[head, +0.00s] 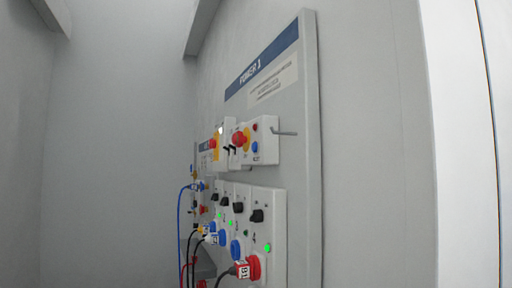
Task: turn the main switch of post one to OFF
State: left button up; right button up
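A grey wall panel (305,195) with a blue header (262,62), which seems to read "POWER 1", stands at a steep angle in the head view. White boxes on it carry a red knob on yellow (239,139), a second red and yellow control (213,143) and small black handles. A thin grey rod (284,133) sticks out from the right box. I cannot tell which control is the main switch, nor read its position. Neither of my grippers is in view.
Below is a row of white socket units with black switches (257,216), blue sockets (236,249) and several green lights. A red plug (251,267) with a dark cable sits at lower right. A pale vertical edge (462,150) stands at right.

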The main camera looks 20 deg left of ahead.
aim_at(212, 142)
jog(key=i+j+z, duration=0.1)
jog(key=j+z, duration=0.2)
jog(key=j, duration=0.25)
jog(key=i+j+z, duration=0.1)
jog(key=j+z, duration=0.2)
jog(key=j, duration=0.25)
jog(key=j+z, duration=0.3)
jog(key=j, duration=2)
